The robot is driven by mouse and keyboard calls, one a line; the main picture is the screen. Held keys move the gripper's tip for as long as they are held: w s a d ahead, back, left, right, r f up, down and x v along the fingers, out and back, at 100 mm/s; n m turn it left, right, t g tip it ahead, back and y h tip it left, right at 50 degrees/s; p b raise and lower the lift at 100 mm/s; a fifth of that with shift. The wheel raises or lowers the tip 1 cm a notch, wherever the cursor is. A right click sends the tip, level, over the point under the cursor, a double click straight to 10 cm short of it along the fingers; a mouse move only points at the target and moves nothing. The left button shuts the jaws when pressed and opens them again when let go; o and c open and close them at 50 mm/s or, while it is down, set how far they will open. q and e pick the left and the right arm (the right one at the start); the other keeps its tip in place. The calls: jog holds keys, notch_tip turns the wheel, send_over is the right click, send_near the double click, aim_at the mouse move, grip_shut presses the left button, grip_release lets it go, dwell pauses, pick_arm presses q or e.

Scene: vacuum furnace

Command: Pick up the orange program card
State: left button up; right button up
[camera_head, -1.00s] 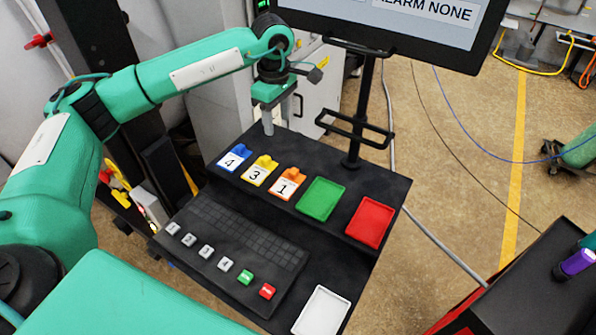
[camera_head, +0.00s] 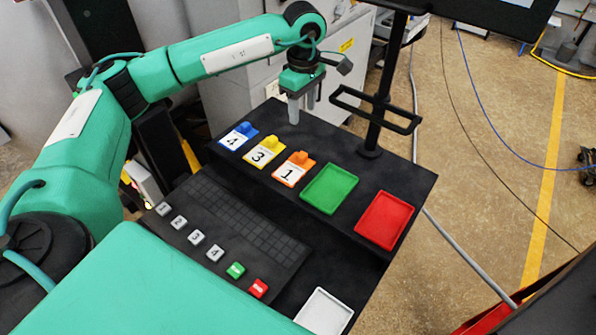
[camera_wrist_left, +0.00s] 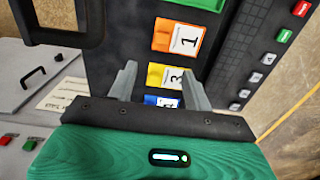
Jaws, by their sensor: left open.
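The orange program card (camera_head: 293,170), marked 1, lies on the upper shelf of the black console, right of the yellow card (camera_head: 263,152) marked 3 and left of the green tray (camera_head: 330,188). It also shows in the left wrist view (camera_wrist_left: 178,38), beyond the fingertips. My left gripper (camera_head: 302,112) is open and empty, fingers pointing down, above the console's back edge behind the cards. In the left wrist view its fingers (camera_wrist_left: 162,75) stand apart with the yellow card between them in the picture. My right gripper is not in view.
A blue card (camera_head: 238,137) marked 4 lies at the left. A red tray (camera_head: 384,220) lies right of the green one, and a white tray (camera_head: 323,313) lies in front. A black post with a handle bar (camera_head: 372,108) rises behind the trays. Buttons and a keyboard (camera_head: 235,225) fill the front.

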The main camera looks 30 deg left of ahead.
pick_arm(q)
jog(key=f, duration=0.1)
jog(key=p, duration=0.3)
send_over(302, 155)
jog(key=f, duration=0.8)
jog(key=shift+w+a, duration=0.2)
jog(key=shift+s+d+f+p, duration=0.1)
jog(key=shift+f+p, duration=0.35)
jog(key=shift+p, duration=0.2)
notch_tip(302, 155, down, 4)
jog(key=p, duration=0.2)
jog(key=shift+s+r+p, duration=0.1)
jog(key=shift+p, duration=0.25)
jog(key=shift+f, duration=0.4)
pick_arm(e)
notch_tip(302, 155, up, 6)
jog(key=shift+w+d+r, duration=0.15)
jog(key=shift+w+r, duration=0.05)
pick_arm(q)
jog(key=shift+c, duration=0.2)
jog(key=c, duration=1)
